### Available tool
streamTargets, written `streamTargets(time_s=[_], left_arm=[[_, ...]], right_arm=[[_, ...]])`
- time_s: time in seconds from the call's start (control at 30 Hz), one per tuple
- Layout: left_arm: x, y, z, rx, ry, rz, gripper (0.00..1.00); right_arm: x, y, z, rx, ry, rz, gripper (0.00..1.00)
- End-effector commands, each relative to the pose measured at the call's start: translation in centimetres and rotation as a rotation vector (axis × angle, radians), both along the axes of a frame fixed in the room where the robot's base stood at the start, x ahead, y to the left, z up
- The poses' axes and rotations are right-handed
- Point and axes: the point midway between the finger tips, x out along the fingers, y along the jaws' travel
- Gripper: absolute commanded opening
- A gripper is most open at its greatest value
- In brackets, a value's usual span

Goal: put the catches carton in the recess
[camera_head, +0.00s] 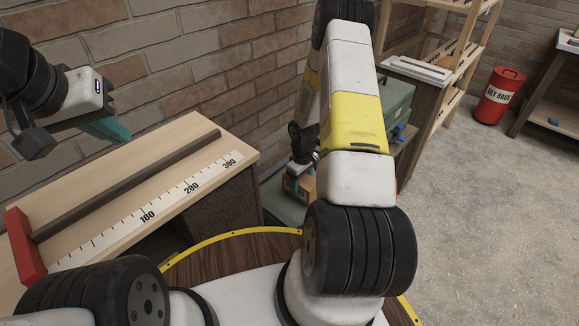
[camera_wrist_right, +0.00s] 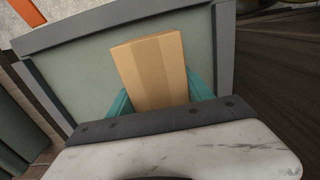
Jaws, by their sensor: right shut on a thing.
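The catches carton (camera_wrist_right: 150,62) is a plain light-brown box seen close up in the right wrist view. My right gripper (camera_wrist_right: 157,90) is shut on it, with a teal finger on each side. In the head view the carton (camera_head: 304,186) shows small and partly hidden behind my right arm, low by the brick wall. A grey-green surface with a raised grey border (camera_wrist_right: 85,75) lies behind the carton in the wrist view; I cannot tell whether it is the recess or whether the carton touches it. My left gripper (camera_head: 106,129) hangs empty above the bench; its finger gap is unclear.
A wooden bench (camera_head: 232,148) with a measuring scale and a red stop (camera_head: 23,246) stands at left. A green case (camera_head: 397,98) sits behind my right arm. Wooden shelves (camera_head: 452,60) and a red rag bin (camera_head: 499,97) stand further back. The floor at right is clear.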

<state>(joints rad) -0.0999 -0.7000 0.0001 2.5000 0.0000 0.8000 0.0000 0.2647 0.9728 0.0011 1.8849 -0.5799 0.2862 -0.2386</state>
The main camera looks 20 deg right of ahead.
Motion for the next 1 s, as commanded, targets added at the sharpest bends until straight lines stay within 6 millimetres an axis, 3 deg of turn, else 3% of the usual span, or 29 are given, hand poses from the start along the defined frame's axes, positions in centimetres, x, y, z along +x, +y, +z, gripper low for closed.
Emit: streamTargets(time_s=[0.23, 0.47, 0.8, 0.83, 0.93, 1.0], left_arm=[[0.0, 0.0, 0.0, 0.000, 0.000, 0.000, 0.00], [0.0, 0.0, 0.0, 0.000, 0.000, 0.000, 0.00], [0.0, 0.0, 0.0, 0.000, 0.000, 0.000, 0.00], [0.0, 0.0, 0.0, 0.000, 0.000, 0.000, 0.00], [0.0, 0.0, 0.0, 0.000, 0.000, 0.000, 0.00], [0.0, 0.0, 0.0, 0.000, 0.000, 0.000, 0.00]], right_arm=[[1.5, -0.9, -0.1, 0.001, -0.001, -0.002, 0.00], [1.3, -0.8, -3.5, 0.000, 0.002, 0.000, 0.00], [1.3, -0.7, -3.8, 0.000, 0.000, 0.000, 0.00], [1.3, -0.7, -3.9, -0.001, 0.001, 0.000, 0.61], [1.3, -0.8, -3.8, 0.000, 0.000, 0.000, 0.81], [1.3, -0.7, -3.8, 0.000, 0.000, 0.000, 0.81]])
